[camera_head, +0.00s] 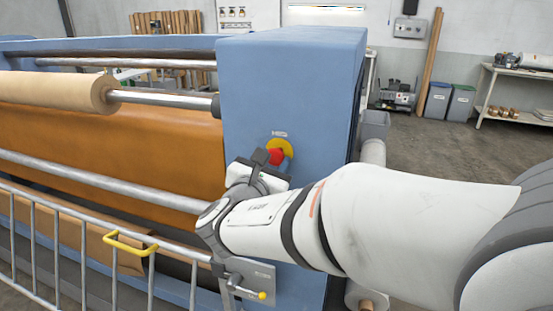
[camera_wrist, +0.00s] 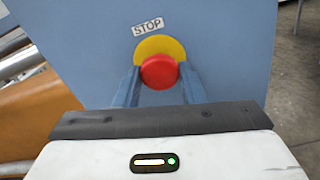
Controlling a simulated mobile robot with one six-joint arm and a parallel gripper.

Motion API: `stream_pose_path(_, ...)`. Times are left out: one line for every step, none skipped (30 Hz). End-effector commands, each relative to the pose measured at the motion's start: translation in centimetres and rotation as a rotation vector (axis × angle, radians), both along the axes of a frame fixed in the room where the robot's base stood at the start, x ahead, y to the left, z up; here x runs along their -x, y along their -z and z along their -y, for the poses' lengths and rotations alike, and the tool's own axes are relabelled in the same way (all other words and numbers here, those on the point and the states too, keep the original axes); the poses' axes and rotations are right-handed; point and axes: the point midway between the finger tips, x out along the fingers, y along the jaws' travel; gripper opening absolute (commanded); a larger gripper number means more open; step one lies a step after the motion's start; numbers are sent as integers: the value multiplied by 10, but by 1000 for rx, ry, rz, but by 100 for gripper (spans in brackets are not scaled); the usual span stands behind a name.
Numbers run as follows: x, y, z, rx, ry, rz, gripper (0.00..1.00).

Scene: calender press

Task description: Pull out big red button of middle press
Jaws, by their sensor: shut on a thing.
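The big red button (camera_wrist: 159,72) sits on a yellow disc (camera_wrist: 160,45) on the blue end housing of the press (camera_head: 300,70). A STOP label (camera_wrist: 147,25) is above it. In the head view the red button (camera_head: 276,157) shows partly behind my gripper (camera_head: 266,158). In the wrist view my gripper's two blue-grey fingers (camera_wrist: 160,88) stand on the left and right of the button, and they are shut on it. The finger ends and the button's stem are hidden behind the red cap, so I cannot tell how far out the button stands.
A metal railing (camera_head: 88,240) with a yellow handle (camera_head: 130,243) runs along the front left. A roll (camera_head: 55,92) on a steel shaft and brown sheet lie left of the housing. Bins (camera_head: 450,102) and a shelf stand at the back right, with open floor before them.

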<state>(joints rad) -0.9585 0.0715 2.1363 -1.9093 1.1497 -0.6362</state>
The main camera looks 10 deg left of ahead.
Motion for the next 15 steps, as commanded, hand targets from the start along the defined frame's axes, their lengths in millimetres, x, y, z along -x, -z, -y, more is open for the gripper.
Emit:
stream_pose_path(5,2,-1,-2,-3,1,0)
stream_pose_path(6,1,-1,-2,-3,0,0)
stream_pose_path(6,1,-1,-1,-1,-1,0)
stream_pose_path(5,0,-1,-1,-1,-1,0)
stream_pose_path(5,0,-1,-1,-1,-1,0)
stream_pose_path(5,1,-1,0,-1,-1,0)
stream_pose_path(5,1,-1,0,-1,-1,0)
stream_pose_path(5,1,-1,0,-1,-2,0)
stream_pose_path(5,1,-1,0,-1,-2,39)
stream_pose_path(5,1,-1,0,-1,-2,41)
stream_pose_path(5,1,0,0,-1,-2,44)
stream_pose_path(5,1,0,0,-1,-1,47)
stream_pose_path(5,1,0,0,-1,-1,49)
stream_pose_path(5,1,0,0,0,-1,52)
stream_pose_path(5,1,0,0,0,-1,55)
